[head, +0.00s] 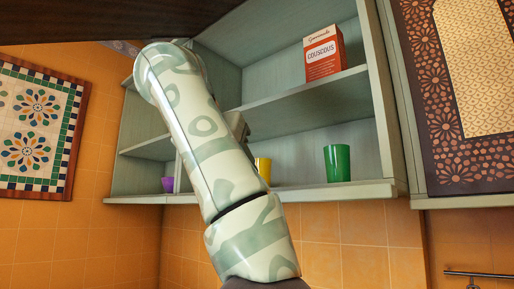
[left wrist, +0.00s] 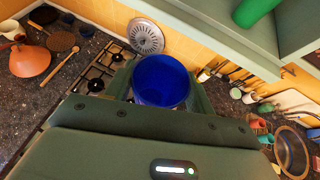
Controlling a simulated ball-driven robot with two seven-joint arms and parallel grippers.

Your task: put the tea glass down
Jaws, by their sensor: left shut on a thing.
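A blue tea glass (left wrist: 160,76) shows in the left wrist view, its open mouth facing the camera. My left gripper (left wrist: 161,88) is shut on it, one finger on either side. In the head view my left arm rises across the open wall shelf (head: 300,190) and hides the blue glass and nearly all of the gripper. In the left wrist view the glass is held in the air, with the hob and counter far below. I cannot tell its exact gap to the shelf. My right gripper is in neither view.
A green cup (head: 337,163), a partly hidden yellow cup (head: 263,168) and a purple cup (head: 168,184) stand on the lower shelf. A couscous box (head: 324,54) stands above. A carved door (head: 465,90) is at right. Below are a hob (left wrist: 103,70) and a tagine (left wrist: 30,60).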

